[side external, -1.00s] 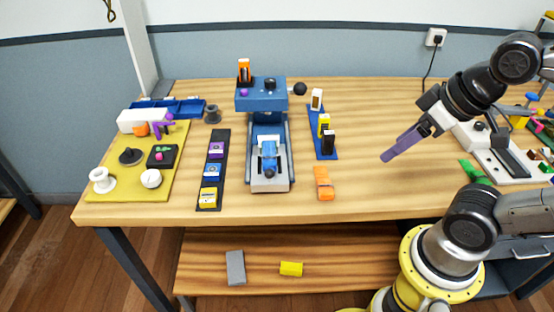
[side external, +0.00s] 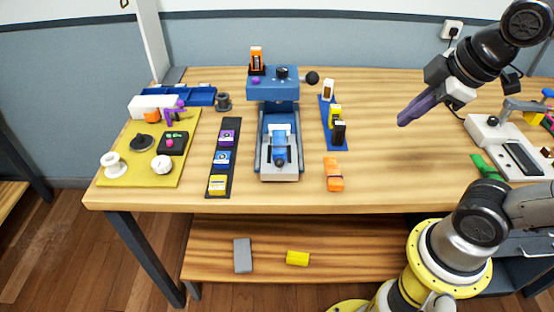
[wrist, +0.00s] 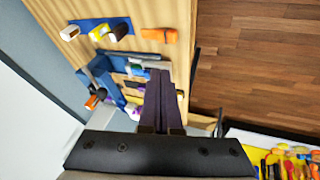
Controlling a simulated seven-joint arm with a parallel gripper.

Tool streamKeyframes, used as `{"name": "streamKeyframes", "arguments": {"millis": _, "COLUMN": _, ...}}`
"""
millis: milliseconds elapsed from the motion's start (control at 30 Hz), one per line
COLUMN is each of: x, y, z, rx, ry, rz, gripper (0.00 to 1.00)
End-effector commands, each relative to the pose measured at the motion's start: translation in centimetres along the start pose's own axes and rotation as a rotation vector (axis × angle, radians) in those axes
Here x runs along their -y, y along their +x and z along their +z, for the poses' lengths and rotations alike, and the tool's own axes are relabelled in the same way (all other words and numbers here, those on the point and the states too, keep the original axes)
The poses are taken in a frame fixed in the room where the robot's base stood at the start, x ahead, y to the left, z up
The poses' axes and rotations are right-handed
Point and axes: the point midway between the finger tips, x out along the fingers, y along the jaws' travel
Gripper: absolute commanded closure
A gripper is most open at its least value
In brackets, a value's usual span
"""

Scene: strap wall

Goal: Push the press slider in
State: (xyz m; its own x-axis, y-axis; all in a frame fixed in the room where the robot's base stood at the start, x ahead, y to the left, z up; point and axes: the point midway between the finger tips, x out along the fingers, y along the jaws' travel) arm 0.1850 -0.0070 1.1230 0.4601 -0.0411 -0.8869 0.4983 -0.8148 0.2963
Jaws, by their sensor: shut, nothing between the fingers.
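The blue press (side external: 273,85) stands upright near the middle of the table. A pale channel (side external: 270,172) runs from its base toward the front edge, and the slider (side external: 281,145), a blue block with a dark end, lies along it. My gripper (side external: 403,121) has long purple fingers that are shut and empty. It hangs above the table to the right of the press, well apart from it. In the wrist view my fingers (wrist: 161,80) point away from the camera and partly cover the press area; the slider is not clear there.
A blue rack (side external: 333,130) with white, yellow and black blocks stands right of the press, behind an orange block (side external: 334,173). A dark strip (side external: 222,160) with coloured blocks lies left, beside a yellow mat (side external: 140,178) with several parts. Table around my gripper is clear.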

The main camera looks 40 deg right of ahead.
Motion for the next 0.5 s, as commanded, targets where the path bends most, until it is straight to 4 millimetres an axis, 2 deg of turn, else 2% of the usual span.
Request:
{"name": "streamKeyframes", "arguments": {"millis": 100, "x": -1.6, "y": 0.3, "z": -3.8, "rx": 0.052, "ry": -0.378, "rz": -0.036, "gripper": 1.0}}
{"name": "streamKeyframes", "arguments": {"millis": 267, "x": -2.2, "y": 2.4, "z": -9.5, "rx": 0.109, "ry": -0.854, "rz": -0.11, "gripper": 1.0}}
{"name": "streamKeyframes", "arguments": {"millis": 367, "x": -1.4, "y": 4.4, "z": -13.0, "rx": 0.14, "ry": -1.103, "rz": -0.165, "gripper": 1.0}}
{"name": "streamKeyframes", "arguments": {"millis": 500, "x": 1.2, "y": 7.8, "z": -17.2, "rx": 0.175, "ry": -1.37, "rz": -0.24, "gripper": 1.0}}
